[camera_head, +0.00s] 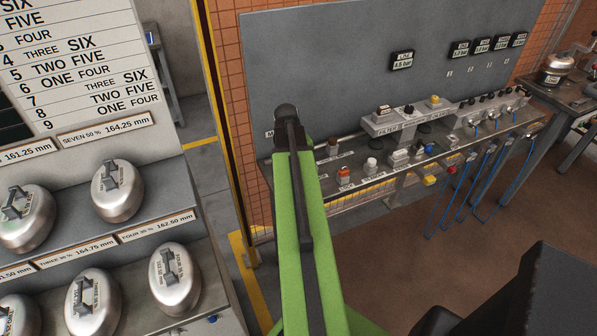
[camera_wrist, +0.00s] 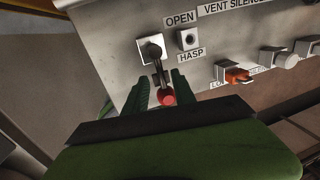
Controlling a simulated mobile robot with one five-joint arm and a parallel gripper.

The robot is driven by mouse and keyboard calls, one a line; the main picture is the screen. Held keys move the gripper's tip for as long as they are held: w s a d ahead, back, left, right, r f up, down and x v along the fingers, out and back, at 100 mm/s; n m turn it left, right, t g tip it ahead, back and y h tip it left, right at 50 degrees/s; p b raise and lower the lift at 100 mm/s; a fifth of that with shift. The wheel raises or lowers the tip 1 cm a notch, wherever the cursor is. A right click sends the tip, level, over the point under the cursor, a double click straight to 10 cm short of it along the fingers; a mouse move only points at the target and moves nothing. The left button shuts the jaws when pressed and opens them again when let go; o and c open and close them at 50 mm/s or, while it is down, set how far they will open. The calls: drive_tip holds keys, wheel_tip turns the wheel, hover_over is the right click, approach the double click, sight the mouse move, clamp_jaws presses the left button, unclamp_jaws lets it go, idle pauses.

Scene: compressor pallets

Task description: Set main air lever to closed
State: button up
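The main air lever (camera_wrist: 162,78) shows in the wrist view. It is a dark handle with a red tip, on a square white plate (camera_wrist: 147,46) on a pale panel, and it points down toward me. An OPEN label is above and right of the plate. My gripper (camera_wrist: 159,88) is open, with its two dark green fingers on either side of the lever near the red tip. The right finger looks close to the tip; I cannot tell if it touches. In the head view my green arm hides the lever and the gripper.
Right of the lever are a socket (camera_wrist: 188,38) labelled HASP, an orange-red part (camera_wrist: 238,75) and grey knobs. In the head view the bench (camera_head: 331,189) carries several valves and blue hoses (camera_head: 466,185).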

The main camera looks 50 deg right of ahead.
wheel_tip(320, 180, up, 17)
drive_tip(key=w+a+p, duration=0.1)
drive_tip(key=a+p, duration=0.2)
drive_tip(key=p, duration=1.3)
drive_tip(key=shift+w+p, duration=0.35)
drive_tip(key=shift+p, duration=0.05)
